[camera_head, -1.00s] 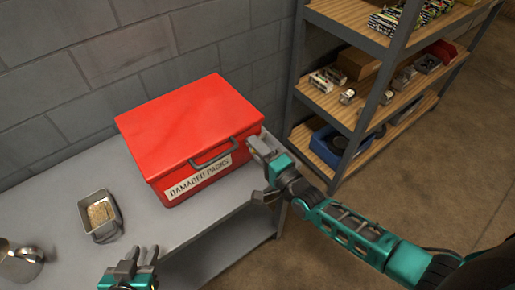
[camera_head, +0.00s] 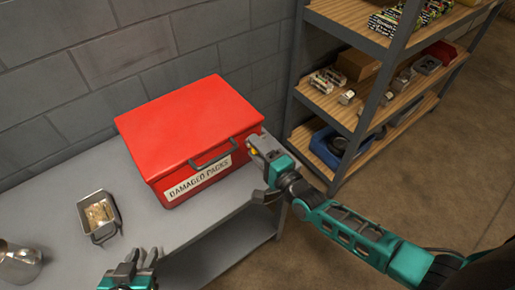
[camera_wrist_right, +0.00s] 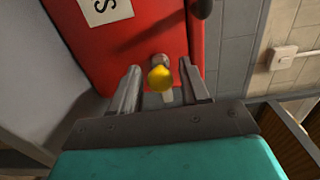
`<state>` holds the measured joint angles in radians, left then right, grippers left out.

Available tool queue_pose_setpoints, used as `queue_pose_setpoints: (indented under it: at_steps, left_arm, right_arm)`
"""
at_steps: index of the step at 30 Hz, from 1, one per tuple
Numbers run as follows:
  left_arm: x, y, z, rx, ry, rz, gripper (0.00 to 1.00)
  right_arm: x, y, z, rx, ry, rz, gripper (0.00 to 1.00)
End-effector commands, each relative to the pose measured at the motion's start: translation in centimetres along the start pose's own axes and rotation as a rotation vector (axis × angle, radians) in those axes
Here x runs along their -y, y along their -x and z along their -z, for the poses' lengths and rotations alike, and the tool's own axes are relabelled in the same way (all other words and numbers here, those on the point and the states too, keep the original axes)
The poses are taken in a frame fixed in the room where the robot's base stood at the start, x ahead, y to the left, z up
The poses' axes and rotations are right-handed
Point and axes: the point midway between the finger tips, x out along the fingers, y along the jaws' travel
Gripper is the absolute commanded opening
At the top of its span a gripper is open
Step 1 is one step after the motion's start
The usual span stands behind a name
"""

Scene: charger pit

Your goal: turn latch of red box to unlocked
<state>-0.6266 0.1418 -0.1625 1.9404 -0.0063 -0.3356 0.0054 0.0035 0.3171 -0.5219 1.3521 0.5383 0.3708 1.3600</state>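The red box (camera_head: 190,125) labelled "DAMAGED PACKS" stands closed on the grey table, with a dark handle (camera_head: 213,155) on its front. In the right wrist view its latch, a yellow knob (camera_wrist_right: 160,77) on a grey round base, sits on the red front face. My right gripper (camera_wrist_right: 160,88) is open, with one finger on each side of the yellow knob; I cannot tell whether either finger touches it. In the head view the right gripper (camera_head: 258,150) is at the box's right front corner. My left gripper (camera_head: 137,262) is open and empty above the table's front edge.
A metal tray (camera_head: 97,238) with tan contents and a metal mug (camera_head: 20,264) stand on the table (camera_head: 150,222) at left. A shelf unit (camera_head: 330,103) with several goods stands to the right. A block wall (camera_head: 60,100) is behind.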

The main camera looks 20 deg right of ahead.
Motion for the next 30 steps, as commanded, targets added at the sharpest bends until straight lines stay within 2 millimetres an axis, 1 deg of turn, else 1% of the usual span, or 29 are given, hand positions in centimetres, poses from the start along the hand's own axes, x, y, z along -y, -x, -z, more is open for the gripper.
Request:
queue_pose_setpoints:
  at_steps: [6,10,14,21,24,27,30]
  left_arm:
    - [0.0,0.1,-0.1,0.002,-0.001,0.0,0.34]
    - [0.1,0.1,0.0,0.003,-0.001,0.0,0.34]
    - [0.1,0.3,0.2,0.003,-0.001,0.0,0.34]
    - [0.1,0.4,0.5,0.003,-0.001,0.0,0.34]
    - [0.1,0.5,0.5,0.002,-0.001,0.0,0.34]
    - [0.1,0.5,0.6,0.002,-0.001,0.0,0.34]
    - [0.0,0.5,0.6,0.002,-0.002,0.0,0.34]
  right_arm:
    - [0.0,0.1,0.0,0.0,0.001,0.001,0.45]
    - [0.0,1.2,0.0,0.0,0.0,0.0,0.45]
    - [0.0,3.6,0.0,0.0,0.001,-0.003,0.45]
    - [0.0,9.0,0.0,0.001,0.001,-0.003,0.45]
    - [0.0,10.7,0.0,0.001,0.0,-0.001,0.45]
    - [0.0,11.9,0.0,0.0,0.001,-0.002,0.45]
    - [0.0,12.6,0.0,0.0,0.0,0.0,0.45]
